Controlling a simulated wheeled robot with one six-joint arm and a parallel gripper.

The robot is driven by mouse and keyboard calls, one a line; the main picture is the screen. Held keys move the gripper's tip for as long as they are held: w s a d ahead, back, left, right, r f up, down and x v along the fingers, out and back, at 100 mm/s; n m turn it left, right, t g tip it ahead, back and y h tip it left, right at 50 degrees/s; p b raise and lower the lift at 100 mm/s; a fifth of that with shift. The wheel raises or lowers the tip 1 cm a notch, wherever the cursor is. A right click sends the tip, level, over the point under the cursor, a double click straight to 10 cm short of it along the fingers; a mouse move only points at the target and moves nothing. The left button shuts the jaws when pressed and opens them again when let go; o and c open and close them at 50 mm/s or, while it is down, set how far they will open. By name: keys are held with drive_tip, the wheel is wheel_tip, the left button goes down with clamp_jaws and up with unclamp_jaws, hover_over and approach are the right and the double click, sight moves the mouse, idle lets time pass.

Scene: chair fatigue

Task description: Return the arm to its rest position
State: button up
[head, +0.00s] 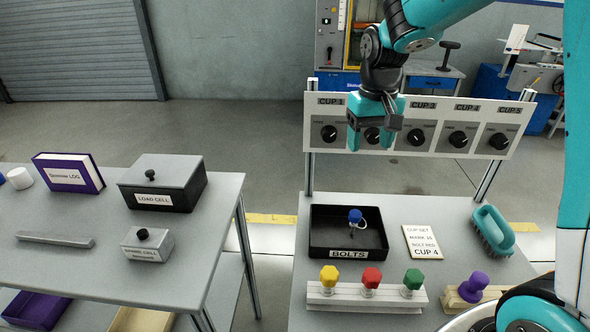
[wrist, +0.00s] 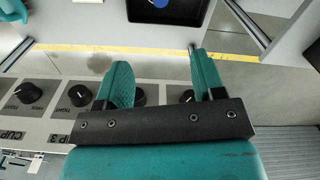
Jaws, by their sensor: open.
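My gripper (head: 374,138) hangs in front of the dial panel (head: 317,150) in the head view, covering the CUP 2 label and part of its dial. Its two teal fingers are apart with nothing between them. In the wrist view my gripper (wrist: 160,68) also shows open and empty, with panel dials and bare floor behind the fingers. My arm comes down to it from the upper right. I cannot tell whether the gripper touches the panel.
Below stands a black BOLTS tray (head: 328,246) with a blue-headed bolt (head: 355,216). A CUP 4 card (head: 422,242), a teal brush (head: 493,231) and a rack (head: 340,299) with yellow, red and green bolts are nearby. The left table (head: 90,272) holds boxes. Floor shows between the tables.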

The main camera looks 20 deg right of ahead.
drive_tip(key=s+a+r+n+y+p, duration=0.2)
drive_tip(key=s+a+r+n+p, duration=0.1)
drive_tip(key=s+a, duration=0.5)
drive_tip(key=s+a+r+n+y+p, duration=0.2)
drive_tip(key=s+a+r+n, duration=0.3)
drive_tip(key=s, duration=1)
drive_tip(key=a+r+p, duration=0.1)
drive_tip(key=a+r, duration=0.1)
drive_tip(key=a, duration=0.2)
drive_tip(key=shift+s+a+r+n, duration=0.15)
drive_tip(key=shift+s+a+n, duration=0.1)
drive_tip(key=shift+n, duration=0.15)
drive_tip(key=shift+w, duration=0.1)
